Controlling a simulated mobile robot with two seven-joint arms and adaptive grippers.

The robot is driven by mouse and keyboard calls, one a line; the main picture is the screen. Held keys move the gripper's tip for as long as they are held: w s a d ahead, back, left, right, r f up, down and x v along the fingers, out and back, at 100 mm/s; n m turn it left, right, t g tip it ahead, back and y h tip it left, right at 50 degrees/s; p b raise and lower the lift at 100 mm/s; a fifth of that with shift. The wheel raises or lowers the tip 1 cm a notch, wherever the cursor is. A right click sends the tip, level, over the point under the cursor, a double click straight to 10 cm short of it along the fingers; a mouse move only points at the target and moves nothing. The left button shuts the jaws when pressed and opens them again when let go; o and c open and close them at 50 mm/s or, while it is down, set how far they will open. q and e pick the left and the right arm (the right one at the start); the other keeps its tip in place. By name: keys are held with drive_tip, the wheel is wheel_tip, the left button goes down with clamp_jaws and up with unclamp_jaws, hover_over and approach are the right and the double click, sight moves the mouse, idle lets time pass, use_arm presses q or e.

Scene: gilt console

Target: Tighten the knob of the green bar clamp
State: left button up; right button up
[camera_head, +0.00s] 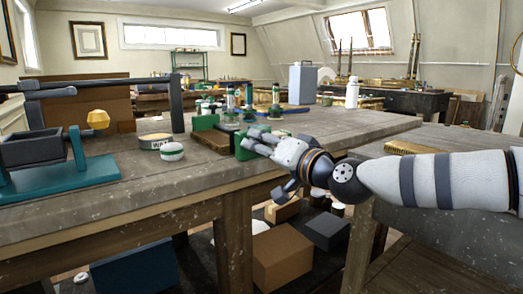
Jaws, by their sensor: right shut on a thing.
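The green bar clamp (205,123) lies near the front edge of the wooden workbench, around a brown wooden block (211,138). One green jaw shows left of the block and another green part shows right of it. My right gripper (259,140) reaches in from the right and is shut at the clamp's right end. The knob itself is hidden by the fingers, so its exact position cannot be seen. My left gripper is not in view.
Close left of the clamp stand a small white jar (172,152) and a round tin (155,141). The front bench edge is bare.

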drive_tip(key=m+b, duration=0.1)
drive_tip(key=m, duration=0.5)
drive_tip(key=m+b, duration=0.1)
drive_tip(key=m, duration=0.5)
drive_tip(key=f+m+b, duration=0.1)
drive_tip(key=m, duration=0.5)
drive_tip(key=shift+a+b, duration=0.15)
drive_tip(key=shift+b, duration=0.25)
drive_tip(key=m+b, duration=0.1)
drive_tip(key=m, duration=0.4)
drive_tip(key=shift+m, duration=0.4)
drive_tip(key=m, duration=0.2)
drive_tip(key=shift+s+d+r+m+b, duration=0.1)
drive_tip(key=shift+d+m+b, duration=0.1)
drive_tip(key=shift+m+b, duration=0.15)
drive_tip(key=m, duration=0.2)
drive_tip(key=m+b, duration=0.1)
drive_tip(key=m, duration=0.4)
drive_tip(key=shift+r+b, duration=0.35)
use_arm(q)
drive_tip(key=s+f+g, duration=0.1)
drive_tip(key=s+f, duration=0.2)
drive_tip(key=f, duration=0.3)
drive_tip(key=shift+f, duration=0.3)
use_arm(e)
drive_tip(key=shift+d+r+m, duration=0.1)
drive_tip(key=shift+r+m, duration=0.15)
drive_tip(key=shift+m, duration=0.8)
drive_tip(key=shift+r, duration=0.1)
